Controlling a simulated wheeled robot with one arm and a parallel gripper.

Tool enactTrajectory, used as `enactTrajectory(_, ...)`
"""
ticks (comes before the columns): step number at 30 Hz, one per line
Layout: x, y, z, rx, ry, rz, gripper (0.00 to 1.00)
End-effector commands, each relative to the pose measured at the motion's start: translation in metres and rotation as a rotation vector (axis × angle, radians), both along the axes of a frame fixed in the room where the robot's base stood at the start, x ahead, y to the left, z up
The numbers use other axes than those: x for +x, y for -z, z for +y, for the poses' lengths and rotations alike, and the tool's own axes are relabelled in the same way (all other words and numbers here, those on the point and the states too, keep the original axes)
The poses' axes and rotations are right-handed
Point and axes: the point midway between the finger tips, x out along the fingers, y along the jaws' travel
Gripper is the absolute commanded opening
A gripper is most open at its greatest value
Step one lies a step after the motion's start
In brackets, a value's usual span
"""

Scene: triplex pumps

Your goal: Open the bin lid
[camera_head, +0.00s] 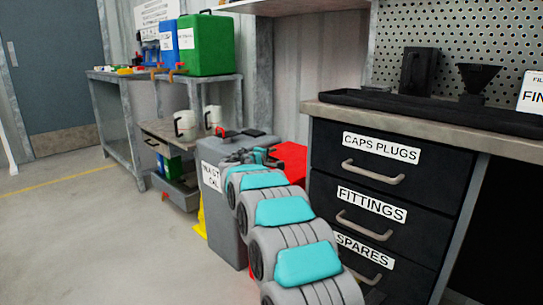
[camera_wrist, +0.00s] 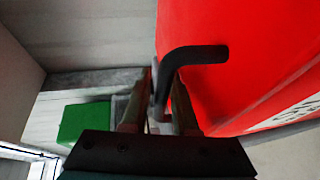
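A red bin (camera_head: 290,158) stands between the grey bin and the drawer cabinet, mostly hidden behind my arm in the head view. In the wrist view its red surface (camera_wrist: 245,65) fills the upper right, with part of a white label at the edge. A bent black handle (camera_wrist: 200,53) sticks out from the red surface. My gripper (camera_wrist: 163,80) is at this handle, with one finger on each side of its bent end. Whether the fingers touch it is unclear. In the head view the gripper (camera_head: 252,156) is small and low in detail.
A grey labelled bin (camera_head: 222,205) stands just left of my arm. The drawer cabinet (camera_head: 385,190) is close on the right, its drawers shut. A bench (camera_head: 125,77) with green (camera_head: 206,45) and blue containers stands behind. The floor at left is clear.

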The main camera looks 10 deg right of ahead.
Motion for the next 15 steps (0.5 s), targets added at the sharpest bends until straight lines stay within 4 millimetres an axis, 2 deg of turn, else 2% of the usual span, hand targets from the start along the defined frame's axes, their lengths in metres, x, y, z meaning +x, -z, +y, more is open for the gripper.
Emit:
enactTrajectory(9,0.0014,0.001,-0.0009,-0.001,0.0,0.001,0.27)
enactTrajectory(15,0.0014,0.0013,-0.001,0.0,0.001,0.002,0.05)
